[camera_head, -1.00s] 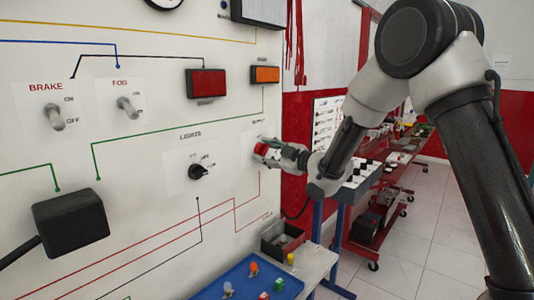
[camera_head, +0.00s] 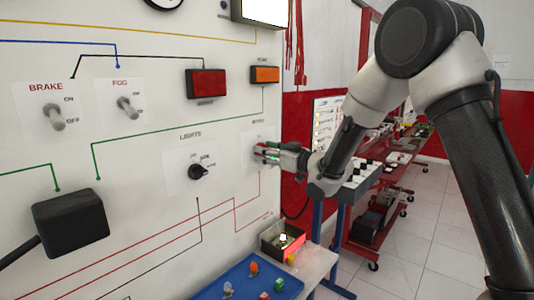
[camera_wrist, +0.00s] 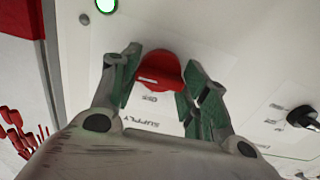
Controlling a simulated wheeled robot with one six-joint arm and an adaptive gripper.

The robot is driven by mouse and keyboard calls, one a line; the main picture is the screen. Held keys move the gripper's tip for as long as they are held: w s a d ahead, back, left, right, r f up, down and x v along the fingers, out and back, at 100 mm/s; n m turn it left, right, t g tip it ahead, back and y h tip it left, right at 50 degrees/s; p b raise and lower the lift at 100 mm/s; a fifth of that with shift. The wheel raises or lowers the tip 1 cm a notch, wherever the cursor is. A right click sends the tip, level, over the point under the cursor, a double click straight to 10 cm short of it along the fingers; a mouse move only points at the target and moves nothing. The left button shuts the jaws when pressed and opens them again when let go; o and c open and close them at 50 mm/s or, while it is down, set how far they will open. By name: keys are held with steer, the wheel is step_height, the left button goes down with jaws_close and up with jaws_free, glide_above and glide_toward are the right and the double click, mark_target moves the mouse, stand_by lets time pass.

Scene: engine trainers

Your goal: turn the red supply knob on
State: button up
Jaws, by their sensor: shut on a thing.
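The red supply knob (camera_wrist: 160,67) is on the white panel, between the two green-padded fingers of my gripper (camera_head: 268,154). My gripper is shut on it. The wrist view shows the printed words SUPPLY and OFF beside the knob. In the head view the fingers cover most of the knob, and only a little red shows. A round green light (camera_wrist: 106,5) is lit near the top of the wrist view.
The black lights knob (camera_head: 198,171) is left of my gripper. Brake (camera_head: 56,118) and fog (camera_head: 127,106) switches are further left. A lit white lamp (camera_head: 259,11) is above. A blue tray (camera_head: 212,290) and a box (camera_head: 268,250) stand below. Open floor lies at right.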

steer(key=shift+f+m, duration=0.15)
steer(key=shift+m, duration=0.15)
steer(key=o, duration=1)
steer(key=shift+d, duration=0.1)
steer(key=v, duration=1.2)
